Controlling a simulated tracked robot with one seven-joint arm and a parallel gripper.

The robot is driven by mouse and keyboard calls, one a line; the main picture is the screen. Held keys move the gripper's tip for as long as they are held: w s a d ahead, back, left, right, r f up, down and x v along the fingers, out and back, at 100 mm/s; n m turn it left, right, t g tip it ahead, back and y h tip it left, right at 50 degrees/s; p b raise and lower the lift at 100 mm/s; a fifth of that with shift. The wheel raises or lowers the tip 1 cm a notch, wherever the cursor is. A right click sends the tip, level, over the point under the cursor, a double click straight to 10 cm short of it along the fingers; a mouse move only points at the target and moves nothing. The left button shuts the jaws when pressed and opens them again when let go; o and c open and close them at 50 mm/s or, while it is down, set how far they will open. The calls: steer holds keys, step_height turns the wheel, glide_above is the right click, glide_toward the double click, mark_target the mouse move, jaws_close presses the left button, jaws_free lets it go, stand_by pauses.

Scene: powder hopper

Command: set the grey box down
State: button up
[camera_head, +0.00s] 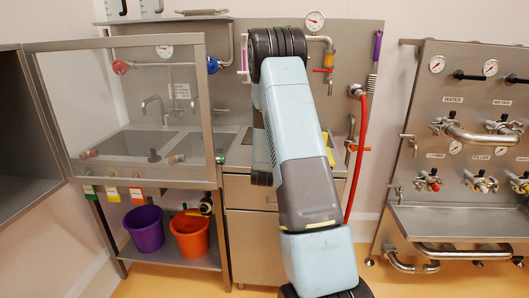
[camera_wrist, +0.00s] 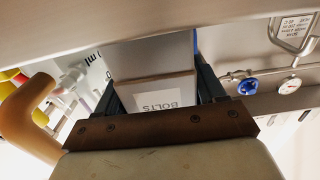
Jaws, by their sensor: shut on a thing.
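The grey box (camera_wrist: 152,88), with a white label reading BOLTS, is in the wrist view. My gripper (camera_wrist: 165,88) has a dark finger on each side of it and is shut on it. The label reads upside down there. A broad grey metal surface crosses the top of the wrist view and hides part of the box; I cannot tell whether the two touch. In the head view my own arm covers the middle, and the gripper and box are hidden behind it.
A glass-fronted sink cabinet (camera_head: 206,110) stands left, with a purple bucket (camera_head: 144,229) and an orange bucket (camera_head: 190,234) on its lower shelf. A red hose (camera_head: 357,160) hangs right of my arm. A valve panel (camera_head: 470,105) stands at the right.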

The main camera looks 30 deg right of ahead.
steer(key=shift+f, duration=0.15)
steer(key=o, duration=1.3)
steer(key=shift+o, duration=0.2)
steer(key=shift+s, duration=0.1)
